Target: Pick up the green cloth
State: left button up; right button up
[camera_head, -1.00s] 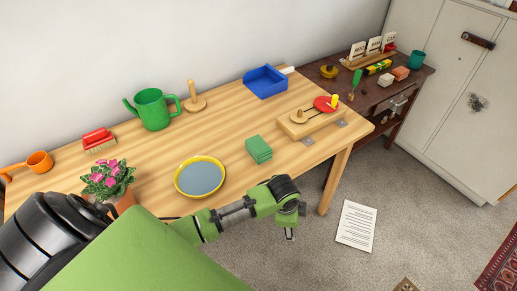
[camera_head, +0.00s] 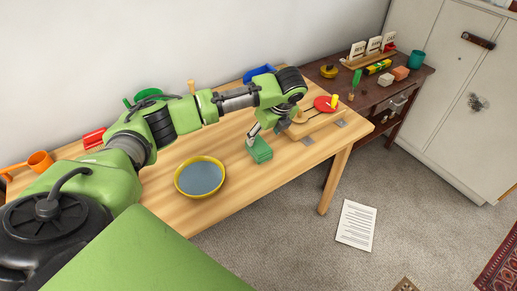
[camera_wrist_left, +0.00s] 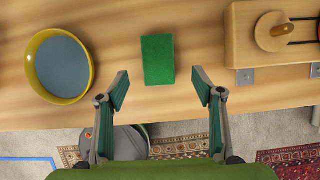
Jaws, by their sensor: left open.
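The green cloth (camera_head: 260,151) is a small folded stack lying on the wooden table near its front edge. In the left wrist view the cloth (camera_wrist_left: 158,60) shows as a green rectangle, a little beyond the fingertips and centred between them. My left gripper (camera_head: 265,132) is above the cloth at its back edge in the head view, partly covering it. In the left wrist view my left gripper (camera_wrist_left: 161,82) is open and empty, with one finger on each side. I cannot tell its exact height above the cloth. My right gripper is not in view.
A yellow-rimmed bowl (camera_head: 179,184) stands left of the cloth. A wooden board with a latch and red disc (camera_head: 325,103) lies to the right. A blue tray (camera_head: 259,73) and green watering can (camera_head: 146,95) are behind my arm. The table's front edge is close to the cloth.

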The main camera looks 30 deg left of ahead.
aim_at(259, 145)
pick_arm(q)
jog(key=x, duration=0.3)
jog(key=shift+a+f, duration=0.1)
jog(key=shift+f, duration=0.2)
jog(key=x, duration=0.5)
jog(key=shift+s+f+p, duration=0.1)
jog(key=shift+f+p, duration=0.25)
jog(key=shift+c, duration=0.3)
jog(key=c, duration=1.1)
